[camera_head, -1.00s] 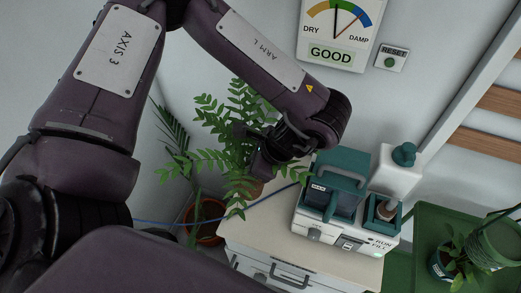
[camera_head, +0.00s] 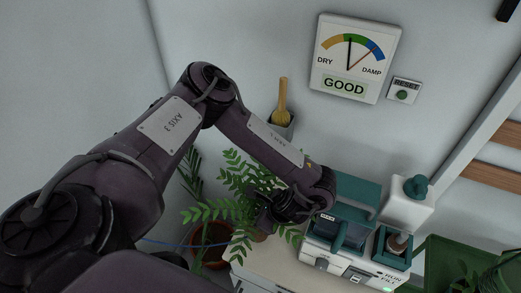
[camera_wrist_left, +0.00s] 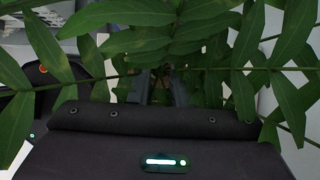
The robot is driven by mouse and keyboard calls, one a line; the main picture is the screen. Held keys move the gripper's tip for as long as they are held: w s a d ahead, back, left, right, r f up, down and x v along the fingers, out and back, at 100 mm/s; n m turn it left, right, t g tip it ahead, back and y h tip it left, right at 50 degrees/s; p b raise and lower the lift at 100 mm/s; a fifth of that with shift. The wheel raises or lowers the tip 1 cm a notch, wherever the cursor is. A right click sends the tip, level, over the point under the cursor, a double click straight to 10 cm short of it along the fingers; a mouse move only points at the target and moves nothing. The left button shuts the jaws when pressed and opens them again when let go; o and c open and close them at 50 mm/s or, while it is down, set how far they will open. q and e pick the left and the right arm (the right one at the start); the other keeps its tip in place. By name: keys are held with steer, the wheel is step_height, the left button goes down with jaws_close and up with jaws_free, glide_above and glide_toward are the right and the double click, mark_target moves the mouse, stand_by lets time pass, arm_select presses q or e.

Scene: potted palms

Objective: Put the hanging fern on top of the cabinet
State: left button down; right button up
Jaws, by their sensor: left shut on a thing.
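The fern (camera_head: 232,208) is a bushy plant with long green leaflets, over the left part of the cabinet (camera_head: 285,268). The cabinet has a pale top and drawers below. My left gripper (camera_head: 263,217) is shut on the fern from its right side, beside the machine. The fern's base is mostly hidden by leaves and gripper, so I cannot tell whether it touches the top. In the left wrist view, fern leaves (camera_wrist_left: 145,42) spread across the picture and cover most of the gripper's fingers (camera_wrist_left: 160,88). My right gripper is not in view.
A white and teal machine (camera_head: 340,258) fills the cabinet's right part, close to my gripper. A terracotta pot (camera_head: 207,258) with a palm stands low at left, near a blue cable (camera_head: 165,243). A green tray (camera_head: 445,258) is at right. A gauge (camera_head: 354,58) hangs on the wall.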

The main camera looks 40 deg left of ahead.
arm_select(q)
step_height(320, 180, down, 4)
steer(key=shift+r, duration=0.15)
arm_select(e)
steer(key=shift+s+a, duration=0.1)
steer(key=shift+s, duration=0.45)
arm_select(q)
steer(key=c, duration=1.3)
jaws_free()
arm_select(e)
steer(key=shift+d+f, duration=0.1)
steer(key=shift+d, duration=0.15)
arm_select(q)
steer(key=v, duration=1.2)
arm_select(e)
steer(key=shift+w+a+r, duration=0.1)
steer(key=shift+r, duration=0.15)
